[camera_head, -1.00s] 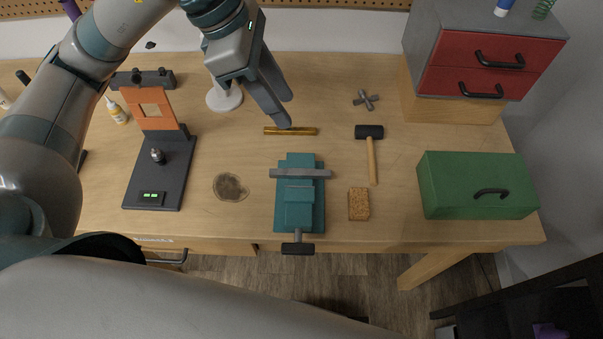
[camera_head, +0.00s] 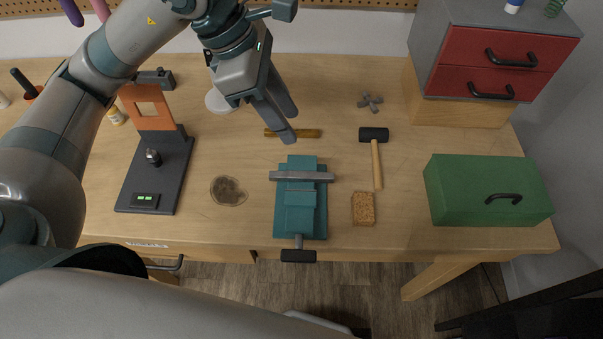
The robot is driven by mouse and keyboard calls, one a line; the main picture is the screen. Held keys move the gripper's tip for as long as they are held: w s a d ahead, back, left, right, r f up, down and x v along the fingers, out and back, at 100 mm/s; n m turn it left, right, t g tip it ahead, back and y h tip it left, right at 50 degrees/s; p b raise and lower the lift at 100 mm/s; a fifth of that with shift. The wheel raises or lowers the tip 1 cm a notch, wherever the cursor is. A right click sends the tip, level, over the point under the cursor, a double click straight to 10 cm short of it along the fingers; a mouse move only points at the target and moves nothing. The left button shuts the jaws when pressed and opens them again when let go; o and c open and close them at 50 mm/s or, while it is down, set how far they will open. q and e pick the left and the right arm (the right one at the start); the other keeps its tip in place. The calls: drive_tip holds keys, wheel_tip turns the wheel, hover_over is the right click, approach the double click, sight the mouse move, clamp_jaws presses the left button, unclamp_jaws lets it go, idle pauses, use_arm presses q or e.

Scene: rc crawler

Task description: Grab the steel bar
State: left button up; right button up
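A grey metal-looking bar (camera_head: 301,176) lies crosswise at the back of the teal vise (camera_head: 300,212); I cannot tell if it is loose or a vise jaw. A brass-coloured bar (camera_head: 308,133) lies on the workbench behind the vise. My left gripper (camera_head: 289,126) points down over the left part of the brass-coloured bar and partly hides it. Its two fingers are apart with nothing seen between them. I cannot tell its exact height above the bench. My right gripper is not in view.
A black-headed mallet (camera_head: 375,155), a cork-like block (camera_head: 363,208) and a green toolbox (camera_head: 488,192) are right of the vise. A black stand with an orange frame (camera_head: 150,175) is at left. A red drawer cabinet (camera_head: 490,65) stands at the back right.

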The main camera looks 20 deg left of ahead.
use_arm(q)
drive_tip(key=p, duration=0.3)
approach(324, 175)
drive_tip(key=shift+w+d+f, duration=0.1)
drive_tip(key=shift+w+f, duration=0.05)
drive_tip(key=shift+f, duration=0.65)
drive_tip(key=shift+d+f, duration=0.15)
drive_tip(key=shift+f, duration=0.35)
drive_tip(key=shift+d+f+p, duration=0.5)
drive_tip(key=shift+f+p, duration=0.1)
drive_tip(key=shift+p, duration=0.4)
drive_tip(key=p+x, duration=0.1)
drive_tip(key=x, duration=0.2)
drive_tip(key=shift+r, duration=0.1)
drive_tip(key=shift+d+f+p, duration=0.15)
drive_tip(key=shift+f+p, duration=0.15)
drive_tip(key=shift+f, duration=0.15)
drive_tip(key=shift+w+f+b, duration=0.1)
drive_tip(key=shift+f+b, duration=0.1)
drive_tip(key=shift+b, duration=0.4)
